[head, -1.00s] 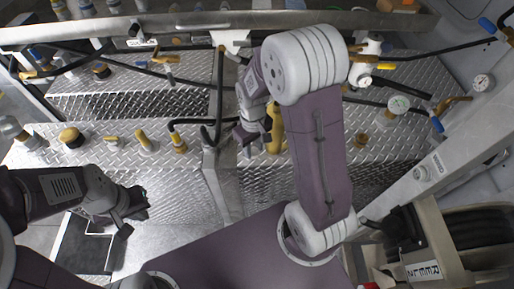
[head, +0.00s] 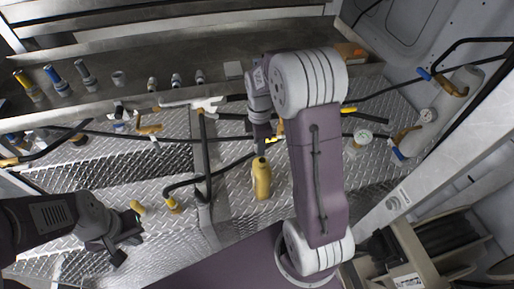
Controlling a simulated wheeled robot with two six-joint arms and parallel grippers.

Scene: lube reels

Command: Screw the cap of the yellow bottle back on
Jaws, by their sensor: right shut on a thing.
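The yellow bottle (head: 262,182) stands on the diamond-plate deck in the middle of the head view. My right gripper (head: 262,149) is directly above it, fingers pointing down at the bottle's top. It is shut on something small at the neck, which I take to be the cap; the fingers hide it. I cannot tell whether the cap touches the neck or is seated on it. My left gripper (head: 128,243) is at the lower left, away from the bottle, with its fingers apart and nothing seen between them.
A black hose and post (head: 203,205) stand left of the bottle. A round gauge (head: 363,137) and hose fittings lie to the right. A long metal shelf (head: 150,65) with several fittings runs behind. A hose reel (head: 445,245) is at the lower right.

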